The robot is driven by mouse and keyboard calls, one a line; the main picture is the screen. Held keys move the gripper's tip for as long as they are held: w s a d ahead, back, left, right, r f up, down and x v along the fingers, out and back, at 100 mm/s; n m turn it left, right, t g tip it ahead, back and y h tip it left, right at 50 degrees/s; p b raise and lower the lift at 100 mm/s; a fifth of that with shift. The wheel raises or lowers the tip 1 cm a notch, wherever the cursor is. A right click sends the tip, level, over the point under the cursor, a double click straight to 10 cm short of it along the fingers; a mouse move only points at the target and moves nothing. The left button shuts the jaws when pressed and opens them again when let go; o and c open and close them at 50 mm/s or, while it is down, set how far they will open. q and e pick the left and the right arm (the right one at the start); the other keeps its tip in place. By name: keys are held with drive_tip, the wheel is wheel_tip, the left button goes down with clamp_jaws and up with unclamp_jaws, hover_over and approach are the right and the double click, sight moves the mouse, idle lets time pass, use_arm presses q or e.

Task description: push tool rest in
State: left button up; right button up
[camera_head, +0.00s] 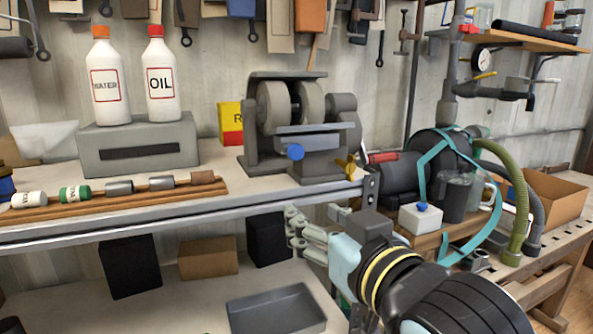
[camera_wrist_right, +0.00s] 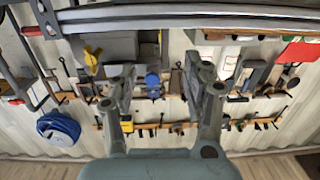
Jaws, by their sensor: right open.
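The bench grinder (camera_head: 275,105) stands on the workbench, with two grey wheels. Its tool rest (camera_head: 307,131) is a grey plate across the front, with a blue knob (camera_head: 295,152) at its left front. My right gripper (camera_head: 297,232) is in front of and below the bench's front rail, below the grinder and apart from it. In the right wrist view the right gripper (camera_wrist_right: 157,88) has its fingers spread wide with nothing between them; the blue knob (camera_wrist_right: 152,80) shows in the gap behind. My left gripper is not in view.
The bench rail (camera_head: 180,214) lies between the right gripper and the grinder. A yellow wing knob (camera_head: 349,167) sits at the grinder's right. Water and oil bottles (camera_head: 160,80) stand on a grey box (camera_head: 140,142) to the left. A grey tray (camera_head: 277,312) lies on the lower shelf.

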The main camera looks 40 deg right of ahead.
drive_tip(key=t, duration=0.1)
approach(297, 154)
drive_tip(key=p+x, duration=0.2)
drive_tip(key=x, duration=0.6)
drive_tip(key=shift+w+r+p, duration=0.1)
drive_tip(key=shift+w+p, duration=0.15)
drive_tip(key=shift+p, duration=0.05)
drive_tip(key=shift+w+d, duration=0.15)
drive_tip(key=shift+w, duration=0.35)
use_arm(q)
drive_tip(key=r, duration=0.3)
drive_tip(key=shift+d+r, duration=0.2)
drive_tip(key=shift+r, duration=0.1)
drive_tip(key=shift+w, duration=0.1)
use_arm(e)
clamp_jaws()
